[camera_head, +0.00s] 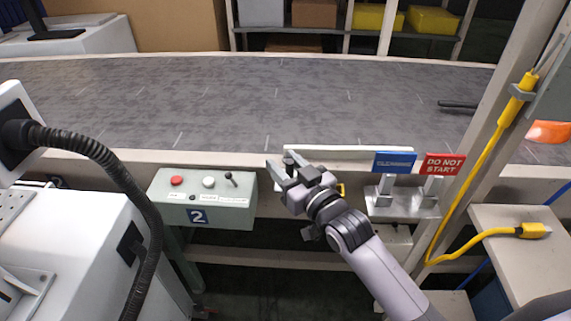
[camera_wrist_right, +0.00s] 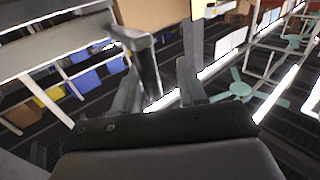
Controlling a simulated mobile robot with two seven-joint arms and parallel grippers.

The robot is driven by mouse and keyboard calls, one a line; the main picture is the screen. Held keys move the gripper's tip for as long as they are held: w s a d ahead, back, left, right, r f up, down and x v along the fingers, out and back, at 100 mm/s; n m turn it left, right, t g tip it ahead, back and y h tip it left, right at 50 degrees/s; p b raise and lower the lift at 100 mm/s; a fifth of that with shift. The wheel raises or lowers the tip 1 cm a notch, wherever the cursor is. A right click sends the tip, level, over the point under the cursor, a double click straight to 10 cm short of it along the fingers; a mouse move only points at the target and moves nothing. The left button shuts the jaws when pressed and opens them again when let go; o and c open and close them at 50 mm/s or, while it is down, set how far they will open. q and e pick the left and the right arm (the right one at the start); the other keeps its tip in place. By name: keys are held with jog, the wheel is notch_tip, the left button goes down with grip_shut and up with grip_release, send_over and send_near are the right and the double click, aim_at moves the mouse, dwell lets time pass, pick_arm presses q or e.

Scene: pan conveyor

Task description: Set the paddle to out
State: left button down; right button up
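A long white bar (camera_head: 350,153), which looks like the paddle, lies along the near edge of the grey conveyor (camera_head: 270,100). In the right wrist view, a grey post with a dark lower part (camera_wrist_right: 148,72) shows between the open fingers of the right gripper (camera_wrist_right: 160,85). I cannot tell whether the fingers touch it. My left gripper is in neither view.
A control box (camera_head: 208,200) marked 2, with buttons and a small lever, is left of my gripper. Blue (camera_head: 395,162) and red "DO NOT START" (camera_head: 444,164) signs stand to the right. A yellow cable (camera_head: 463,195) hangs by the right post. A dark rod (camera_head: 457,104) lies on the conveyor.

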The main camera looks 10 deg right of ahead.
jog(key=shift+s+d+f, duration=0.1)
jog(key=shift+s+d, duration=0.2)
jog(key=shift+s, duration=0.2)
jog(key=v, duration=0.5)
jog(key=shift+s, duration=0.1)
jog(key=shift+s+d, duration=0.1)
jog(key=shift+s, duration=0.3)
jog(key=s+d+f+g+h+p, duration=0.2)
jog(key=s+d+f+g, duration=0.1)
jog(key=s+f, duration=0.5)
jog(key=s+d+f+m+g+h+p, duration=0.1)
jog(key=s+d+f+g+h+p, duration=0.1)
jog(key=s+f, duration=0.6)
jog(key=shift+s+d+f+m+g+p, duration=0.35)
jog(key=shift+s+d+g+p, duration=0.35)
jog(key=shift+s+d+p, duration=0.3)
